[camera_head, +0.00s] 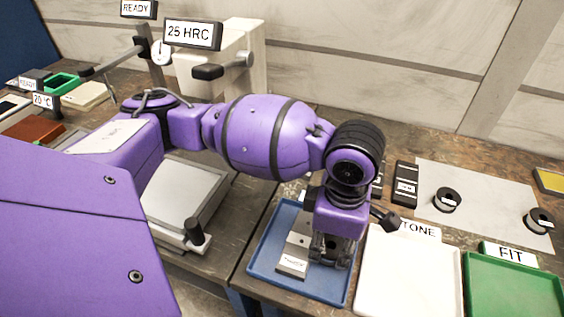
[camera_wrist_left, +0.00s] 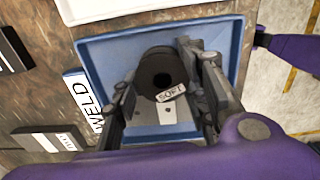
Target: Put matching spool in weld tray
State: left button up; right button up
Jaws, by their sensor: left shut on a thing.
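My left gripper (camera_head: 330,252) points down over the blue weld tray (camera_head: 262,258). In the left wrist view, the gripper's fingers (camera_wrist_left: 160,92) are shut on a black spool (camera_wrist_left: 148,72) with a small white label that seems to read SOFT. The spool is inside the outline of the blue tray (camera_wrist_left: 92,50); I cannot tell whether it touches the bottom. A grey metal piece (camera_head: 293,262) with a white label lies in the tray. The WELD sign (camera_wrist_left: 82,100) stands beside the tray. In the head view the gripper hides the held spool. My right gripper is not in view.
Two other black spools (camera_head: 447,199) (camera_head: 538,220) sit on a grey mat (camera_head: 475,185). A black labelled block (camera_head: 405,184) is nearby. A white tray (camera_head: 408,275) and a green FIT tray (camera_head: 510,290) stand right of the weld tray. A 25 HRC tester (camera_head: 240,60) stands behind my arm.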

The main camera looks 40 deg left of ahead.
pick_arm(q)
jog(key=shift+s+f, duration=0.2)
jog(key=shift+f, duration=0.5)
jog(key=shift+c, duration=0.5)
jog(key=shift+s+f, duration=0.15)
jog(key=shift+f, duration=0.1)
grip_shut()
jog(key=o, duration=1)
grip_release()
jog(key=shift+f, duration=0.1)
jog(key=o, duration=0.3)
jog(key=shift+w, duration=0.2)
jog(key=shift+w+f, duration=0.1)
jog(key=shift+w, duration=0.25)
jog(key=shift+r, duration=0.3)
jog(key=shift+r, duration=0.1)
